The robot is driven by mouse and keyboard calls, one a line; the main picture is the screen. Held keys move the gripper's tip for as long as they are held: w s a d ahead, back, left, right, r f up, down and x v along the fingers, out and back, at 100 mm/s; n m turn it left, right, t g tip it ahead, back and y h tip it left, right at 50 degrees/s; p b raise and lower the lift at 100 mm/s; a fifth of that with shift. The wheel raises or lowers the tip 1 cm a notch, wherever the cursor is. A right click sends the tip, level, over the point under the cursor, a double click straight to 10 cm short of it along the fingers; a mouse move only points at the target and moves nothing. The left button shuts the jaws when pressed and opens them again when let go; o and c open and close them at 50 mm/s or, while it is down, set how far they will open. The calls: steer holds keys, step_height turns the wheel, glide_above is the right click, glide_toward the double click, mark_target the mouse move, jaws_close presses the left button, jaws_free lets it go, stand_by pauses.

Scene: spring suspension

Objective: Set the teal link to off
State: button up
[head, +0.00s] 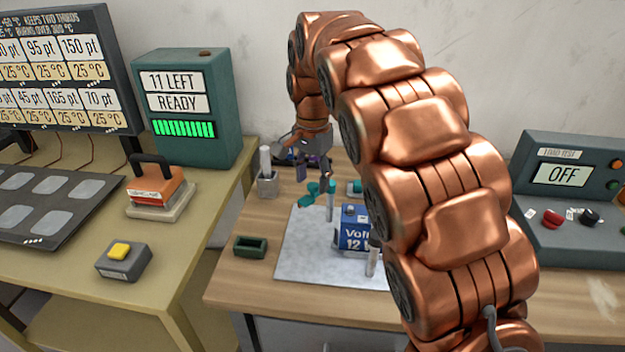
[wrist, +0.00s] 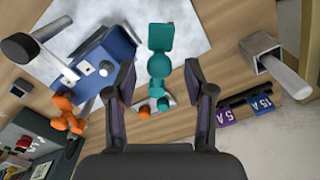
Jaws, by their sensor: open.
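The teal link (wrist: 160,70) lies between the fingers of my gripper (wrist: 163,78) in the wrist view, with a visible gap on each side. It has a flat, squarish teal end over the pale mat and a rounded knob nearer my palm. In the head view, teal parts (head: 312,191) show just below my gripper (head: 313,171), near the back left of the mat. My gripper is open and empty, pointing down. Whether the link is on or off cannot be told.
A blue 12-volt battery (head: 354,238) stands on the mat (head: 310,262). It also shows in the wrist view (wrist: 105,55), with an orange link (wrist: 66,116) beside it. A grey holder (wrist: 262,58) and fuses (wrist: 245,109) are close right. A bench tester (head: 568,192) reads OFF.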

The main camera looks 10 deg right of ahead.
mark_target(315, 186)
step_height(315, 186, up, 6)
steer(key=shift+r, duration=0.25)
stand_by(0.5)
steer(key=shift+s+d, duration=0.2)
steer(key=shift+s, duration=0.15)
steer(key=s+d+f+n, duration=0.2)
steer(key=s+f+n, duration=0.1)
steer(key=s, duration=0.9)
steer(key=s+d+f+n+g+p, duration=0.1)
steer(key=s+d+f+n, duration=0.1)
steer(key=s, duration=1)
steer(key=s+d+f+n+p, duration=0.1)
steer(key=s+d+f+n, duration=0.2)
steer(key=s, duration=0.9)
step_height(315, 186, down, 3)
steer(key=shift+s+n+g, duration=0.25)
steer(key=shift+n+g, duration=0.15)
steer(key=shift+n, duration=0.4)
